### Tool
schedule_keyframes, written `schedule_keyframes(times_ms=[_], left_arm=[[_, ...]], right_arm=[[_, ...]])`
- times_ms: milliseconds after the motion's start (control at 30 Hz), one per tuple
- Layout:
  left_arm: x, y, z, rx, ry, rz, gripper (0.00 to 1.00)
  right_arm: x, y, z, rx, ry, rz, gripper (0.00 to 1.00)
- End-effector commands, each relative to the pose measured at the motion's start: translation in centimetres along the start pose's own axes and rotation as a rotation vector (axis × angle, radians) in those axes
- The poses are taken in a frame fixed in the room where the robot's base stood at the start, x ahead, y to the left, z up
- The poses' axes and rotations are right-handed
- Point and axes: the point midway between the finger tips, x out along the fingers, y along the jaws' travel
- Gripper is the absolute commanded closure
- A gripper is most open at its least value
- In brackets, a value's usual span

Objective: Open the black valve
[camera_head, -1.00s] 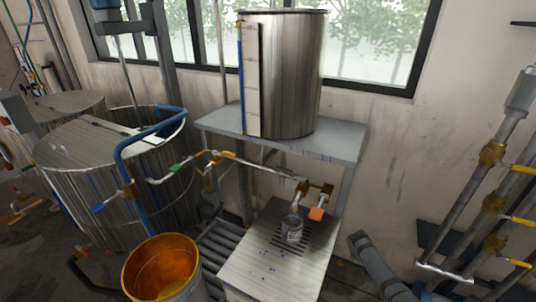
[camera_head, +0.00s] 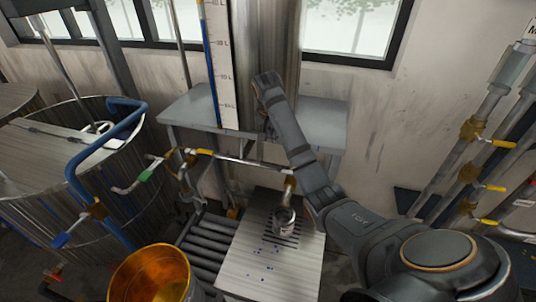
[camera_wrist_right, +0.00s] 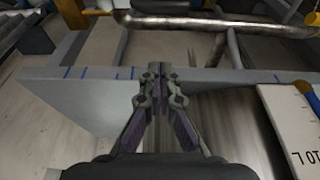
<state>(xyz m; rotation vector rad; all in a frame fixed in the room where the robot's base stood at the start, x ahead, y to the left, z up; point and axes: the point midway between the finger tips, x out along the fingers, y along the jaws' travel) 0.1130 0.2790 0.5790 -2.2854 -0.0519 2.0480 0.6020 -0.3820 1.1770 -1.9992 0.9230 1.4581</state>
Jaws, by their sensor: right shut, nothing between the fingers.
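I cannot make out a black valve handle in either view. The pipe run (camera_head: 245,160) below the steel tank carries a yellow handle (camera_head: 205,152) and a green handle (camera_head: 146,175); its right end is partly behind my right arm. My right gripper (camera_head: 268,128) is small and dark in the head view, at the tank stand in front of the tank. In the right wrist view my right gripper (camera_wrist_right: 155,72) has its fingertips together, with nothing between them, over the stand's edge. My left gripper is not in view.
The tank stand (camera_head: 190,108) and the upright level scale (camera_head: 221,75) are close to my right gripper. An orange-lined bucket (camera_head: 150,275) is at front left. Pipes with yellow handles (camera_head: 488,188) line the right.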

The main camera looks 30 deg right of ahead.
Motion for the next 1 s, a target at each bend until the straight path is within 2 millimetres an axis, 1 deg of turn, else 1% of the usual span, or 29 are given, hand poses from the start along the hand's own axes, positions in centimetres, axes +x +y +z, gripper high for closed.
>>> schedule_keyframes(times_ms=[33,100,167,267,367,500,567,667,767,800,833,900,1000], left_arm=[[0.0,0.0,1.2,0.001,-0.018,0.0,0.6],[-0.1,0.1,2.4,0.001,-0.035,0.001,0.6],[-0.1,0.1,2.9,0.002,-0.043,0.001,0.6],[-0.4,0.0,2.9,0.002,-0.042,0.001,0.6],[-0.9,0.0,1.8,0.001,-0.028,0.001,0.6],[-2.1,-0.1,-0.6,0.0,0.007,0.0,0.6],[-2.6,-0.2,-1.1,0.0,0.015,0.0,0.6],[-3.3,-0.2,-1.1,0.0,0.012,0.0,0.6],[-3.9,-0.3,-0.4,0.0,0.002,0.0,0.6],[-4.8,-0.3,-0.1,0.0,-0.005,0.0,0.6],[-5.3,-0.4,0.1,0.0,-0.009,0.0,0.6],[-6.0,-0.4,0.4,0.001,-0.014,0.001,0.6],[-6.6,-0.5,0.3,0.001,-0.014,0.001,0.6]], right_arm=[[0.0,0.0,0.0,0.0,0.0,0.0,1.0],[0.1,0.0,0.0,-0.001,0.0,0.0,1.0],[0.1,0.0,0.0,-0.001,0.0,0.001,1.0],[0.5,0.0,0.0,-0.002,0.0,0.002,1.0],[1.6,0.1,-0.1,-0.002,-0.001,0.003,1.0],[4.3,0.1,-0.1,-0.003,-0.003,0.005,1.0],[5.6,0.1,-0.1,-0.002,-0.003,0.005,1.0],[7.9,0.1,0.0,-0.002,-0.004,0.005,1.0],[10.0,0.1,0.0,-0.002,-0.003,0.004,1.0],[9.3,0.0,0.4,-0.004,-0.001,0.001,1.0],[8.9,0.0,0.9,-0.005,0.0,0.0,1.0],[8.5,0.0,1.9,-0.004,0.0,0.0,1.0],[8.2,0.1,2.8,-0.004,0.001,0.001,1.0]])
